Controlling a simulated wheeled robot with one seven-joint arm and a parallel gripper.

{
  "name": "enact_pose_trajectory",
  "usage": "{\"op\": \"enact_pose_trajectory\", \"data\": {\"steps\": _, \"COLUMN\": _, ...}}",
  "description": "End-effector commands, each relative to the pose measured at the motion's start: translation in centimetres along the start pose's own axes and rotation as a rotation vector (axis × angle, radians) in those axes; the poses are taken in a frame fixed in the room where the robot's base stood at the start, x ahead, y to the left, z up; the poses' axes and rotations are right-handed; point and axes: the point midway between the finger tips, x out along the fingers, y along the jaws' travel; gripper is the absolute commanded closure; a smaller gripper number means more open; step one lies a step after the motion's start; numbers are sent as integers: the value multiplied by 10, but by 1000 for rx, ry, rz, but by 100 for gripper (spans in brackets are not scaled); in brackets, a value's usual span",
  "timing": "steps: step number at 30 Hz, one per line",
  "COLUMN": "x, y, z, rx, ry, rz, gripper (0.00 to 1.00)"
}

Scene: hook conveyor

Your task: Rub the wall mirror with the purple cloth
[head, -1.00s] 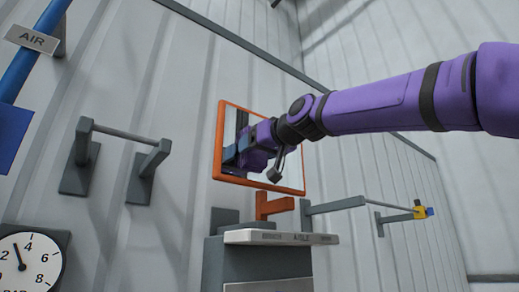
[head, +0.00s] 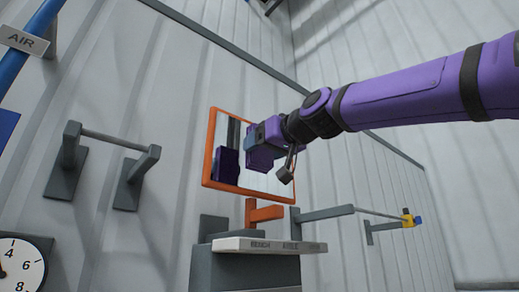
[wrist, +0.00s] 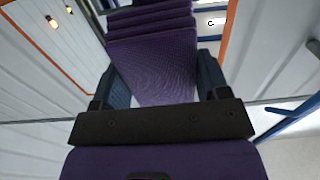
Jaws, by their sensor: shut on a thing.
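The wall mirror (head: 257,186) has an orange frame and hangs on the ribbed wall, near the middle of the head view. My gripper (head: 248,143) is in front of its glass, over the upper middle part. In the wrist view my gripper's two dark blue fingers are shut on the purple cloth (wrist: 155,68), which hangs forward between them in folds. Parts of the orange mirror frame (wrist: 228,34) show at the sides. A dark purple patch shows on the glass left of my gripper; I cannot tell whether it is cloth or reflection. Contact with the glass is not clear.
An orange bracket (head: 264,213) is below the mirror, above a grey box with a light labelled ledge (head: 268,245). A grey bar on brackets (head: 110,138) is at the left, above a gauge (head: 18,268). A thin rod with a yellow end (head: 407,218) is at the right.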

Motion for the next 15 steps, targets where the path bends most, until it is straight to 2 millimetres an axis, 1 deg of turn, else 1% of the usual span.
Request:
{"op": "enact_pose_trajectory", "data": {"steps": 8, "x": -1, "y": 0, "z": 0, "rx": -1, "ry": 1, "rz": 0, "gripper": 50}}
{"op": "enact_pose_trajectory", "data": {"steps": 11, "x": -5, "y": 0, "z": -1, "rx": -1, "ry": 2, "rz": 0, "gripper": 50}}
{"op": "enact_pose_trajectory", "data": {"steps": 15, "x": -16, "y": -1, "z": -1, "rx": -1, "ry": 2, "rz": 0, "gripper": 50}}
